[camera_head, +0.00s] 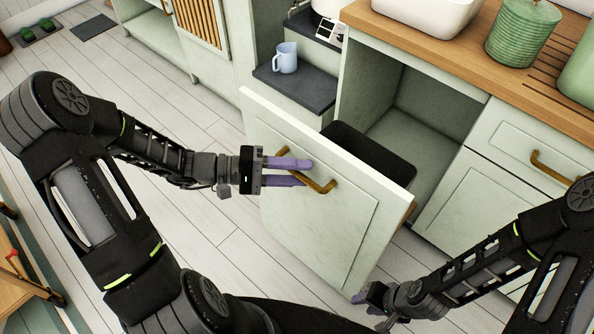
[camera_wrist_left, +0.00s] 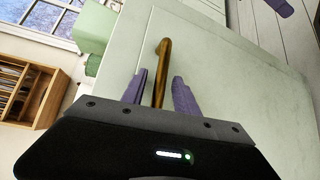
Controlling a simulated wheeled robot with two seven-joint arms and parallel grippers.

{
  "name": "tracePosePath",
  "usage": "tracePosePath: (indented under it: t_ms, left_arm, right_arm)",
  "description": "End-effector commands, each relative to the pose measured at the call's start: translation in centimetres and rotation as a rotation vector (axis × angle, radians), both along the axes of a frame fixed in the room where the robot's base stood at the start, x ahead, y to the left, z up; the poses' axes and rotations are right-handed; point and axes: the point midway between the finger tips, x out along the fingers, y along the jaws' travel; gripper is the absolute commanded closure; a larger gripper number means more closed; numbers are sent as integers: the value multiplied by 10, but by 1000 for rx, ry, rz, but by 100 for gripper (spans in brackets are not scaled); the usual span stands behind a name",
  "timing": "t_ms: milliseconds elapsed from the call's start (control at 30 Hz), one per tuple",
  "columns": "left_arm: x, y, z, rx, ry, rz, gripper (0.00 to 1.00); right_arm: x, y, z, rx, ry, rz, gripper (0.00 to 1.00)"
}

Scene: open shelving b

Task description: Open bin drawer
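The bin drawer (camera_head: 318,225) has a pale green panel front and is pulled out from the cabinet, with a dark bin (camera_head: 368,152) showing behind the front. Its brass handle (camera_head: 306,170) runs across the upper part of the panel. My left gripper (camera_head: 308,173) is at the handle, its two purple fingers on either side of the bar. In the left wrist view the brass bar (camera_wrist_left: 163,75) lies between the fingers (camera_wrist_left: 160,95), with visible gaps, so they look open. My right gripper (camera_head: 368,305) is low at the right, near the drawer's lower corner; its fingers are mostly hidden.
An open cabinet bay (camera_head: 412,115) lies behind the drawer. A wooden countertop (camera_head: 465,52) holds a green ribbed canister (camera_head: 522,32). A blue mug (camera_head: 285,57) stands on a dark shelf (camera_head: 300,88). The plank floor (camera_head: 215,115) left of the drawer is clear.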

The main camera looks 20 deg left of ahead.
Motion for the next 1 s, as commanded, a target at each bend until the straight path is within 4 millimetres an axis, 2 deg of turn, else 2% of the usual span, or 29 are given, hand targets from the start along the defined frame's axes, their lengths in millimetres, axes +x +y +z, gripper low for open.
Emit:
tracePosePath:
  t_ms: [333, 733, 1000]
  left_arm:
    - [-2, 7, 1, 0, -2, 3, 64]
    - [-25, 62, 9, 2, -2, 3, 64]
    - [-30, 72, 11, 0, 1, 0, 64]
  right_arm:
    - [0, 0, 0, 0, 0, 0, 64]
    - [0, 0, -3, 0, 0, 0, 64]
    - [0, 0, -3, 0, 0, 0, 64]
